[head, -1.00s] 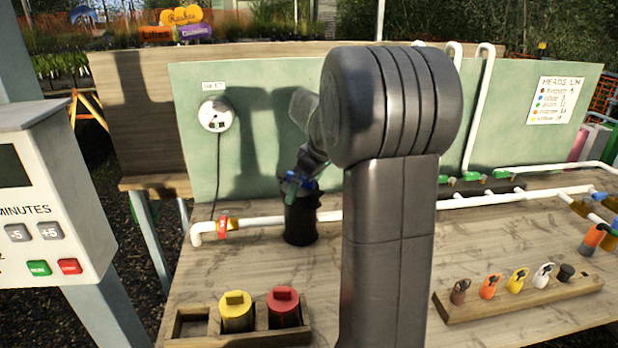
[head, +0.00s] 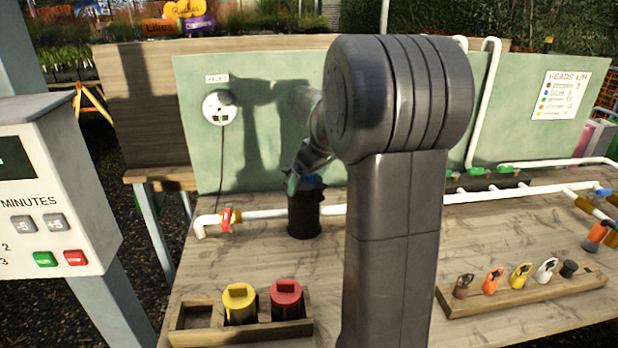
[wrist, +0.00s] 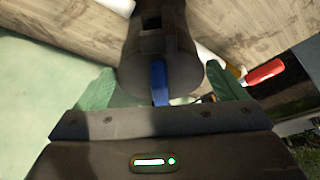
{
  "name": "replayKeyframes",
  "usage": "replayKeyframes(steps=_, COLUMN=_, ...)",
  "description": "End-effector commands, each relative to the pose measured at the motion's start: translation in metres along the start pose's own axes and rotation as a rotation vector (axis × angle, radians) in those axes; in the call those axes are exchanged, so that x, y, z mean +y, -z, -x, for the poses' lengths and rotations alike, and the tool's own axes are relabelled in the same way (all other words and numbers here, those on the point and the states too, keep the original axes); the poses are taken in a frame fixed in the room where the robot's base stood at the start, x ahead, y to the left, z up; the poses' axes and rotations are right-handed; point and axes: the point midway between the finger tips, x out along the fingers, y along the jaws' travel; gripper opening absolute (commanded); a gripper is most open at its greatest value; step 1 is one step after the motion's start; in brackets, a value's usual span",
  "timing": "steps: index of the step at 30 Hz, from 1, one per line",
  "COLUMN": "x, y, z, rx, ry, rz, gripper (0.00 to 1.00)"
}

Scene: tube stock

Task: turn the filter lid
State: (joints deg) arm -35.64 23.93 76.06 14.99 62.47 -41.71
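The filter is a dark upright cylinder (head: 304,217) standing in the white pipe line on the bench, left of my arm. Its lid has a blue bar (wrist: 159,83), which also shows at the filter's top in the head view (head: 312,180). My gripper (wrist: 160,88) is open at the lid. One green finger is on each side of the blue bar, with a visible gap between bar and fingers. In the head view my gripper is tilted above the filter, and my arm hides part of the bench behind it.
A red-handled valve (head: 227,219) sits on the pipe just left of the filter. A wooden tray (head: 190,338) with yellow-topped (head: 239,303) and red-topped (head: 287,299) canisters stands in front. A rack of coloured heads (head: 525,293) lies right. The green panel (head: 265,130) stands close behind.

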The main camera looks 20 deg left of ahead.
Motion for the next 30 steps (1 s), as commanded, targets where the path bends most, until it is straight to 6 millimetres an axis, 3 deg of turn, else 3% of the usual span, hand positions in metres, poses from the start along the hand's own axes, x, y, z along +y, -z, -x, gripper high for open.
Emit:
replayKeyframes(steps=11, x=0.0, y=0.0, z=0.008, rx=0.001, ry=-0.001, rz=0.001, gripper=1.0)
replayKeyframes(steps=24, x=0.001, y=0.001, z=0.1, rx=0.003, ry=-0.003, rz=0.0, gripper=1.0)
replayKeyframes(steps=30, x=0.001, y=0.0, z=0.129, rx=0.001, ry=-0.001, rz=0.0, gripper=1.0)
